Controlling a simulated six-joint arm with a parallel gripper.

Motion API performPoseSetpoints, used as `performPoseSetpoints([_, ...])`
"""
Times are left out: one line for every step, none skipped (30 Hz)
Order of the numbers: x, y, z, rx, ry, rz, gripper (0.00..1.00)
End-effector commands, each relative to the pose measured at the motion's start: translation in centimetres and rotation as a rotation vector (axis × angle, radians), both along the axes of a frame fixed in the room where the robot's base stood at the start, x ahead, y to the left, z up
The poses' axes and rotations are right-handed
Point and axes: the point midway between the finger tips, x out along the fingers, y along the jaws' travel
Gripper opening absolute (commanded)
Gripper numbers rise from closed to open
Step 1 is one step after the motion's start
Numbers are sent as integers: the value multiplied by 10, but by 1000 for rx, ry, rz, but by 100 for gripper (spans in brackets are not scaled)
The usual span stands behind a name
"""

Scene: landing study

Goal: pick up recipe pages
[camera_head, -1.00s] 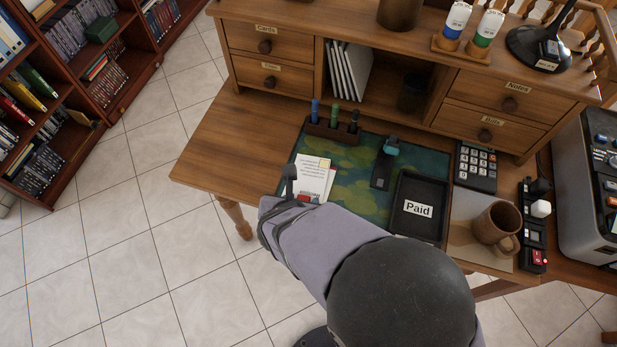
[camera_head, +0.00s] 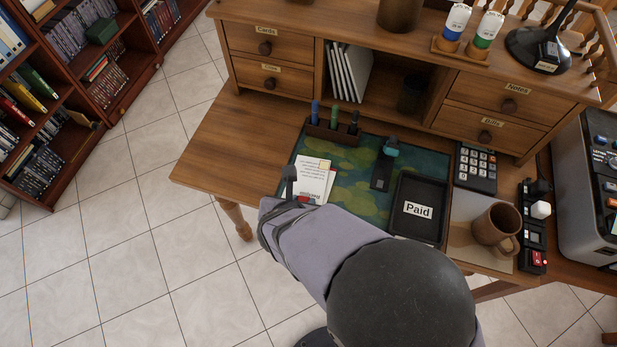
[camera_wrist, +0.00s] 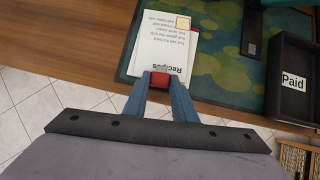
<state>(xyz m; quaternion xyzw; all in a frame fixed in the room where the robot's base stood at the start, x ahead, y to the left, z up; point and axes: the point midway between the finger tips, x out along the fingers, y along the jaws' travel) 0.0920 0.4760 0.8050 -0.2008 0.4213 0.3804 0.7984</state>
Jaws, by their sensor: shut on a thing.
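The recipe pages (camera_wrist: 163,45) are white sheets with printed lines, the word "Recipes" and a small yellow-edged square at one corner. They lie at the left front of the desk, partly over the green desk mat, and also show in the head view (camera_head: 312,176). My gripper (camera_wrist: 160,80) is at the pages' near edge, with its blue fingers closed around a red piece there. In the head view my gripper (camera_head: 297,196) is mostly hidden by my arm. I cannot tell whether the pages are lifted off the desk.
A stapler-like object (camera_head: 384,166), a pen holder (camera_head: 331,132), a calculator (camera_head: 477,166) and a brown mug (camera_head: 494,226) stand nearby. The desk's left end (camera_head: 225,150) is clear.

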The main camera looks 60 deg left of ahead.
Motion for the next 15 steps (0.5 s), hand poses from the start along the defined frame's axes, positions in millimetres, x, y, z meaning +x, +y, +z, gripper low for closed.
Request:
performPoseSetpoints([0, 0, 3, 0, 0, 0, 0])
performPoseSetpoints([0, 0, 4, 0, 0, 0, 0])
performPoseSetpoints([0, 0, 7, 1, -1, 0, 0])
performPoseSetpoints([0, 0, 8, 1, -1, 0, 0])
performPoseSetpoints([0, 0, 11, 1, -1, 0, 0])
performPoseSetpoints([0, 0, 13, 1, -1, 0, 0])
performPoseSetpoints([0, 0, 16, 1, -1, 0, 0])
performPoseSetpoints([0, 0, 18, 1, -1, 0, 0])
performPoseSetpoints([0, 0, 21, 1, -1, 0, 0])
performPoseSetpoints([0, 0, 23, 1, -1, 0, 0])
performPoseSetpoints([0, 0, 25, 1, -1, 0, 0])
performPoseSetpoints([0, 0, 28, 1, -1, 0, 0])
performPoseSetpoints([0, 0, 30, 1, -1, 0, 0])
performPoseSetpoints([0, 0, 33, 1, -1, 0, 0])
performPoseSetpoints([0, 0, 35, 1, -1, 0, 0])
